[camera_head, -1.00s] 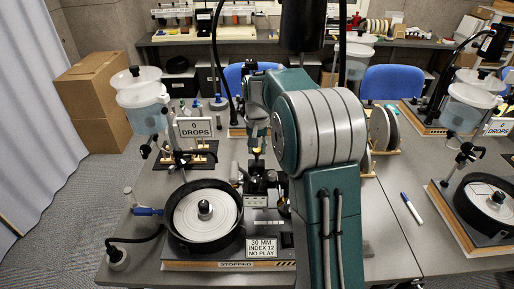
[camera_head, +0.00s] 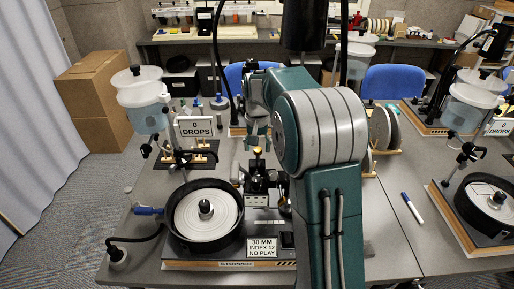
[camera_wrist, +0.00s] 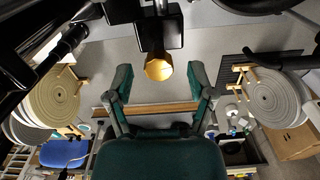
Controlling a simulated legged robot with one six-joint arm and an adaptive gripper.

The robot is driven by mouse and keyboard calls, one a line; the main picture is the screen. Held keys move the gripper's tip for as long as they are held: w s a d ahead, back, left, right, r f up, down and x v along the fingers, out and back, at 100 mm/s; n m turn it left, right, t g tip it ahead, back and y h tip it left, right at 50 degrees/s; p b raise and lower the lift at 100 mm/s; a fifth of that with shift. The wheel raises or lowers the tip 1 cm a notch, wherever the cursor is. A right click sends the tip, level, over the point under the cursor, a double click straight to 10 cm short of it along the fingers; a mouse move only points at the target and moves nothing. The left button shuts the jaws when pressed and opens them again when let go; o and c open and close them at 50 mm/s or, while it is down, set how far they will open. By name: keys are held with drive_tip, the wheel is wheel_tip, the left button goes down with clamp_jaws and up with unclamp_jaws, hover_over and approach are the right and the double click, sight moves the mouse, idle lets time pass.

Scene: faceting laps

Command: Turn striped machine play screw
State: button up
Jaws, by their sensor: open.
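The machine with the striped front edge (camera_head: 176,265) stands on the near table, with a white lap (camera_head: 203,222) in a black round pan. Behind the pan is its dark post assembly (camera_head: 259,180), topped by a small brass knob (camera_head: 257,151), which looks like the play screw. In the wrist view the brass knob (camera_wrist: 159,68) shows as a faceted end under a black block. My gripper (camera_head: 257,143) is open just above the knob. In the wrist view my gripper (camera_wrist: 161,80) has its teal fingers apart, one on each side of the knob, touching neither side.
A sign (camera_head: 263,247) on the machine reads "30 MM INDEX 12 NO PLAY"; the front label reads "STOPPED". A water tank (camera_head: 146,100) and a "0 DROPS" sign (camera_head: 195,127) stand at left. Another machine (camera_head: 490,205) is at right. A blue marker (camera_head: 411,207) lies on clear table.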

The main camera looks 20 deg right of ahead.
sight(257, 150)
wheel_tip(257, 150, up, 11)
drive_tip(key=shift+r, duration=0.15)
idle(0.5)
drive_tip(key=s+a+r+n+t, duration=0.15)
drive_tip(key=s+a, duration=0.25)
drive_tip(key=s, duration=0.4)
drive_tip(key=s+a+r+n+t, duration=0.1)
drive_tip(key=s+a+r, duration=0.2)
drive_tip(key=s, duration=0.4)
drive_tip(key=s+a+f+n+t, duration=0.1)
drive_tip(key=s+a+f, duration=0.1)
drive_tip(key=s, duration=0.5)
drive_tip(key=s+a+f+n+t, duration=0.2)
drive_tip(key=s+f, duration=0.3)
drive_tip(key=s, duration=0.2)
drive_tip(key=shift+s, duration=0.4)
drive_tip(key=shift+r, duration=0.1)
